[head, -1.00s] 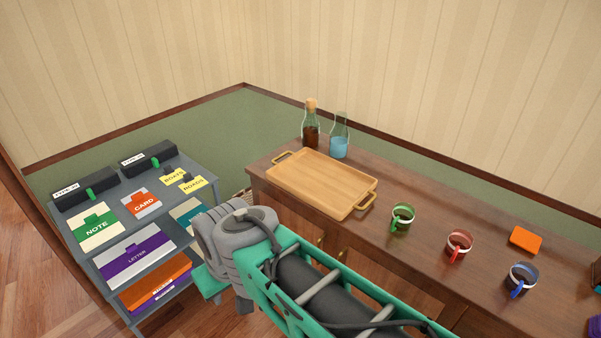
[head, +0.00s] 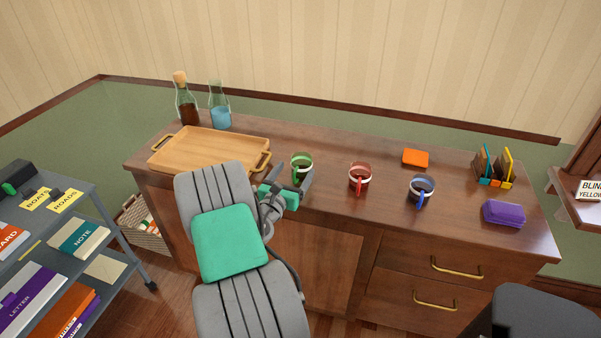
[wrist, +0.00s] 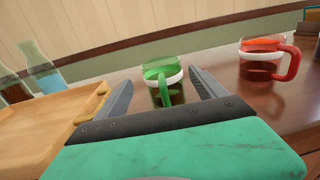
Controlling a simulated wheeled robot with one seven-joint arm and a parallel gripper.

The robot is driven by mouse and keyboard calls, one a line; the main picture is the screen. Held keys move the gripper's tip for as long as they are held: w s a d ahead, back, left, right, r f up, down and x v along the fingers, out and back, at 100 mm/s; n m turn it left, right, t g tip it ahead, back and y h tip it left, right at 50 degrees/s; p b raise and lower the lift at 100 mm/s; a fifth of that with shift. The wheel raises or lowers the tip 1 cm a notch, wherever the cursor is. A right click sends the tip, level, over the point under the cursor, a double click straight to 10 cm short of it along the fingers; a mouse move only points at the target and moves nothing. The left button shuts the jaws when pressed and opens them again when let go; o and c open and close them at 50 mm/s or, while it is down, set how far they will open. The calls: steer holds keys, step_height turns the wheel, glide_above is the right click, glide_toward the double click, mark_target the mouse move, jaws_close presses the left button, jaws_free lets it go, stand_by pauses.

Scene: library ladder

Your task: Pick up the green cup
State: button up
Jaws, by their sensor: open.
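The green cup (head: 301,165) stands upright on the wooden cabinet top, right of the tray. It is see-through green with a white band and a green handle. My gripper (head: 292,176) is open at the cup. In the wrist view the green cup (wrist: 163,82) shows between the two fingers of my gripper (wrist: 160,85), its handle facing the palm. Whether either finger touches the cup, I cannot tell. Part of the cup's lower side is hidden behind the gripper in the head view.
A wooden tray (head: 210,148) lies to the left, with a brown bottle (head: 187,108) and a blue-filled carafe (head: 220,115) behind it. A red cup (head: 360,178) and a blue cup (head: 421,188) stand to the right. An orange block (head: 415,157) lies behind them.

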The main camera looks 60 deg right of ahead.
mark_target(298, 170)
steer(key=d, duration=0.5)
steer(key=shift+f, duration=0.1)
steer(key=c, duration=1.6)
